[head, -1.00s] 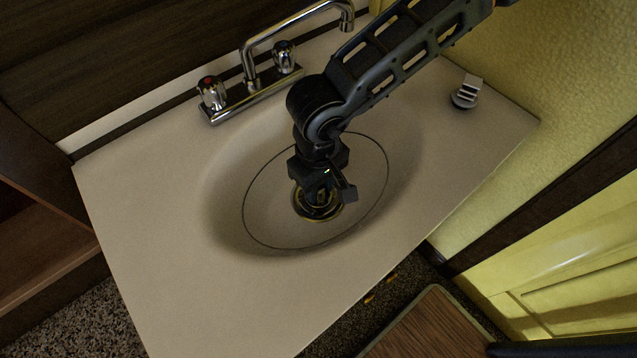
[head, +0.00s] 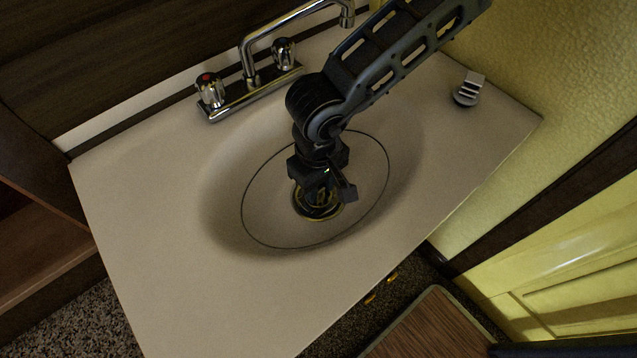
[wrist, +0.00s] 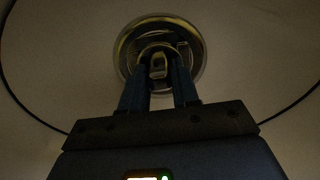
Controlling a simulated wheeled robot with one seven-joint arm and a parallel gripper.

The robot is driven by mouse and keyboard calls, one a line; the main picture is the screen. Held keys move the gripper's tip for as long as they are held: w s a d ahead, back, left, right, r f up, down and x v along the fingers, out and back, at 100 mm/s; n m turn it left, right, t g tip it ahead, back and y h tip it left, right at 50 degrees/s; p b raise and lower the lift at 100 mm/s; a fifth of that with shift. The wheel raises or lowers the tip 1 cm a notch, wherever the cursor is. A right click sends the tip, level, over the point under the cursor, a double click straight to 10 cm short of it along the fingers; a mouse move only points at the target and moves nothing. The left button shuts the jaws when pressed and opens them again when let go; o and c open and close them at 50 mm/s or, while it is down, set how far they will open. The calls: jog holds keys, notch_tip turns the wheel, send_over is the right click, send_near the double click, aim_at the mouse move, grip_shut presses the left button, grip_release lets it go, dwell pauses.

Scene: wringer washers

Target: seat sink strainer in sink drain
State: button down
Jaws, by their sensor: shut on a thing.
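The sink drain (head: 318,214) is a dark round opening with a shiny metal ring at the bottom of the beige oval basin; its ring also shows in the wrist view (wrist: 198,50). My gripper (head: 320,193) points down over it and covers part of it. In the wrist view my gripper (wrist: 160,72) has its two fingers shut on the knob of the sink strainer (wrist: 158,64). The strainer is over or inside the drain ring and looks roughly centred. The fingers and dim light hide its lower edge, so I cannot tell whether it sits flush.
A chrome faucet (head: 250,65) with two knobs stands behind the basin. A small ridged silver object (head: 468,90) lies on the counter at the right, near the yellow wall (head: 560,60). The counter (head: 150,220) left of the basin is clear.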

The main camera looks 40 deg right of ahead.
jog(key=shift+s+f, duration=0.1)
jog(key=shift+f, duration=0.1)
jog(key=shift+c, duration=1.4)
grip_release()
jog(key=shift+r, duration=0.1)
jog(key=shift+r+p, duration=2.1)
jog(key=shift+r, duration=1.45)
